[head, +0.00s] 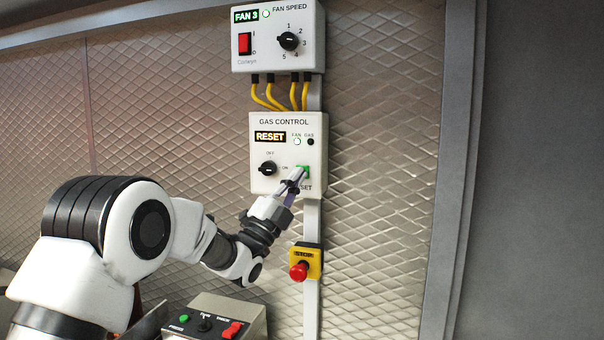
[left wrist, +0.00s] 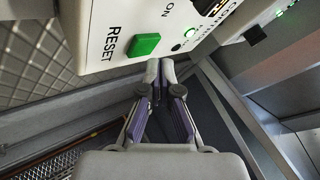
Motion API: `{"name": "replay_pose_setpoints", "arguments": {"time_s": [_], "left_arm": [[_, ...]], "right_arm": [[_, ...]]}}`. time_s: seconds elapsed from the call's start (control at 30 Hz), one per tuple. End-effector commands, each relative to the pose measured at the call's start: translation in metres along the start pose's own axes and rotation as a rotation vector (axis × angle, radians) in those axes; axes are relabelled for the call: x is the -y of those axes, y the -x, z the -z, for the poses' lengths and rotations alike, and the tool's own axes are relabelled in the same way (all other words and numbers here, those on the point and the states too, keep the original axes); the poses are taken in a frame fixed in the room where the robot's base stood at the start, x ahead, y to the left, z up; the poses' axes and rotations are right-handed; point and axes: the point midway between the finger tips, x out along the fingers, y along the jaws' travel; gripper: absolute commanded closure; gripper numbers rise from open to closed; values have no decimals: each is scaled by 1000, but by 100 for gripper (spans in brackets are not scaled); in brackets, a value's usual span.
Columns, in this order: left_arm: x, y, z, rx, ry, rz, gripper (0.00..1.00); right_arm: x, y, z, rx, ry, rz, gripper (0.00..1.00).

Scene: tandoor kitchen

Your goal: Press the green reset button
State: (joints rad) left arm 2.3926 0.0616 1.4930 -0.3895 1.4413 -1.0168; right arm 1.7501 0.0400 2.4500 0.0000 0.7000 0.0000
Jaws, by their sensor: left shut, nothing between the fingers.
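The green reset button (head: 305,168) is on the lower right of the white gas control box (head: 261,148), partly hidden behind my fingertips in the head view. In the left wrist view the square green button (left wrist: 143,45) shows whole beside the word RESET. My left gripper (head: 300,174) is shut and empty, its tips pointing at the panel by the button. In the left wrist view the closed fingertips (left wrist: 160,68) appear just beside the button. I cannot tell whether they touch the panel. My right gripper is not in view.
The box's black knob (head: 268,169) sits left of the button. A yellow stop box (head: 305,262) with a red button is below. The fan speed box (head: 278,36) is above, joined by yellow cables. A small control box (head: 217,315) stands at the bottom.

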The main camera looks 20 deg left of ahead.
Motion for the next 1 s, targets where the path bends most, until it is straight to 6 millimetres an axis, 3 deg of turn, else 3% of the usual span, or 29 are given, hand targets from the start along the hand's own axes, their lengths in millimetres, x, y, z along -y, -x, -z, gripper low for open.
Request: {"name": "replay_pose_setpoints", "arguments": {"time_s": [1.0], "left_arm": [[-6, -9, -6, -1, 0, 0, 100]], "right_arm": [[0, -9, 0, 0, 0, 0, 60]]}}
